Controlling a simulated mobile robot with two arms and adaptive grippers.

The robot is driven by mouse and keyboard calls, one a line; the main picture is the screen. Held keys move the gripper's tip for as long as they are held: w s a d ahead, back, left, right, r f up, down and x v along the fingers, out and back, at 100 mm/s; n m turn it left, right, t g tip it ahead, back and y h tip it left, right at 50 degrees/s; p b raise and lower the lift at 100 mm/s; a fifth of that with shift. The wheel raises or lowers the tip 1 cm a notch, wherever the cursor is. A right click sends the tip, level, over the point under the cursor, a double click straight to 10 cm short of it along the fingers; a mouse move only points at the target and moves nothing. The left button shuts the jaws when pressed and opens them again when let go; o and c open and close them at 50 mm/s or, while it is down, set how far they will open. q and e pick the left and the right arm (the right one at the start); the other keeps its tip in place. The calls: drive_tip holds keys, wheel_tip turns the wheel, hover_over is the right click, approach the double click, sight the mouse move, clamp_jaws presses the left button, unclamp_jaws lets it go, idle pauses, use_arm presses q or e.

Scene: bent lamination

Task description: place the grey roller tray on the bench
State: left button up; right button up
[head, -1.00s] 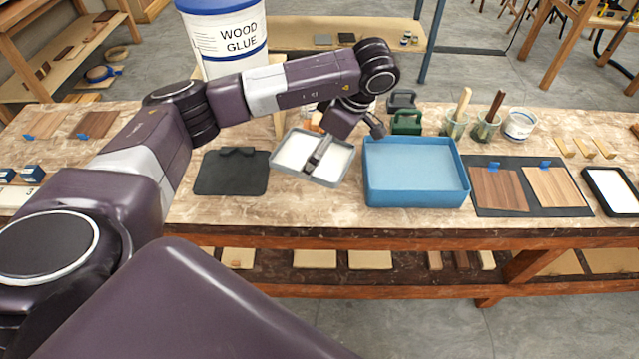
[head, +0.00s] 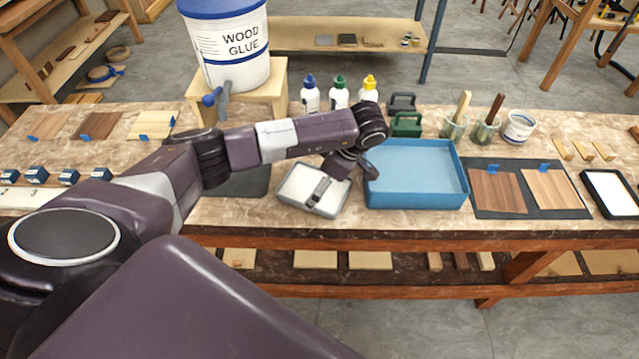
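The grey roller tray (head: 296,184), shallow with a white inside, is at the front of the bench (head: 230,213), turned at a slight angle. It is left of the large blue tray and overlaps the right edge of a dark mat in the picture. My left gripper (head: 319,190) reaches over the tray from its back right, with its fingers across the tray's inside. It appears shut on the tray, though the exact contact is hidden. I cannot tell whether the tray's underside touches the bench. My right gripper is not in view.
The blue tray (head: 415,175) stands close on the right. The dark mat (head: 243,183) lies on the left, partly behind my arm. Glue bottles (head: 339,95) and a wood glue bucket (head: 226,45) on a wooden stand (head: 270,88) are behind. Bare bench shows along the front edge.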

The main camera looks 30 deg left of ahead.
use_arm(q)
drive_tip(key=shift+f, duration=0.2)
drive_tip(key=o, duration=1)
drive_tip(key=shift+r, duration=0.1)
drive_tip(key=shift+c, duration=0.2)
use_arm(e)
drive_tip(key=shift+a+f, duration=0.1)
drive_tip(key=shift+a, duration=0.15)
use_arm(q)
drive_tip(key=shift+r, duration=0.1)
drive_tip(key=b+v, duration=0.2)
drive_tip(key=v, duration=0.5)
drive_tip(key=shift+d+r, duration=0.15)
drive_tip(key=shift+r, duration=0.15)
drive_tip(key=shift+v, duration=2.25)
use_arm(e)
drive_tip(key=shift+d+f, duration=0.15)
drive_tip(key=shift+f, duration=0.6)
